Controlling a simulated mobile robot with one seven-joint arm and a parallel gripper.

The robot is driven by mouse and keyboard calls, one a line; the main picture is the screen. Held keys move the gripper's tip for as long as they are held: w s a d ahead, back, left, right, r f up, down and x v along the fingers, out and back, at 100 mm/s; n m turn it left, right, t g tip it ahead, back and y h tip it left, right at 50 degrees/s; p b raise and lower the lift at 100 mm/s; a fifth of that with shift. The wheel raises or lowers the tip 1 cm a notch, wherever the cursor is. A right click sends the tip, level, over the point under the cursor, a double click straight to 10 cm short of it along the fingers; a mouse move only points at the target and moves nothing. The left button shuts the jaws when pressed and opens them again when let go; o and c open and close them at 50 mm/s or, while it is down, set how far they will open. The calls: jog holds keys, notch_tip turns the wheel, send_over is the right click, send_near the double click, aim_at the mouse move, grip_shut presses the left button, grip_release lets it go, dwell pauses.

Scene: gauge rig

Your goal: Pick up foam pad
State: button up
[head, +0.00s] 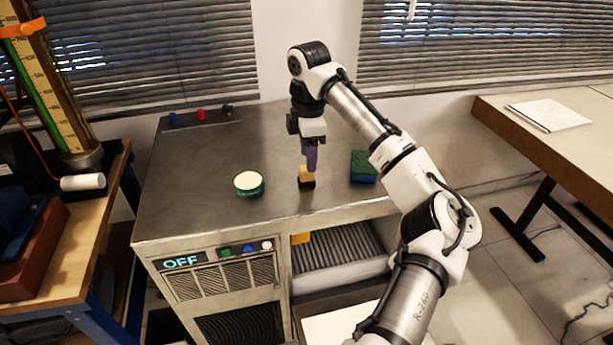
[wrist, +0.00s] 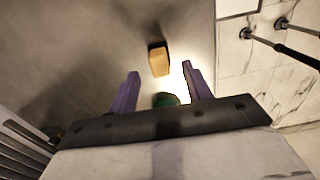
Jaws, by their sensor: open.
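A small tan block with a black underside (head: 306,175) stands near the front edge of the cabinet top; it also shows ahead of my fingers in the wrist view (wrist: 159,61). A green block with a blue lower layer (head: 363,166) lies to its right, partly beside my arm. Either could be the foam pad; I cannot tell which. My gripper (head: 311,158) points down just above and behind the tan block. Its purple fingers (wrist: 160,85) are apart with nothing held. A green thing (wrist: 165,100) shows low between them in the wrist view, mostly hidden by my gripper.
A round green tin with a pale top (head: 249,184) stands left of the tan block. The metal cabinet top (head: 200,160) is otherwise mostly clear, with small coloured knobs (head: 201,115) at the back. A wooden table (head: 560,130) stands to the right.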

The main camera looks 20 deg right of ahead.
jog(key=f+p, duration=0.1)
jog(key=f, duration=0.4)
jog(key=shift+a+f, duration=0.1)
jog(key=shift+a, duration=0.1)
jog(key=shift+c, duration=0.3)
grip_shut()
notch_tip(320, 180, up, 20)
dwell(0.4)
jog(key=c, duration=0.7)
grip_release()
jog(key=shift+c, duration=1)
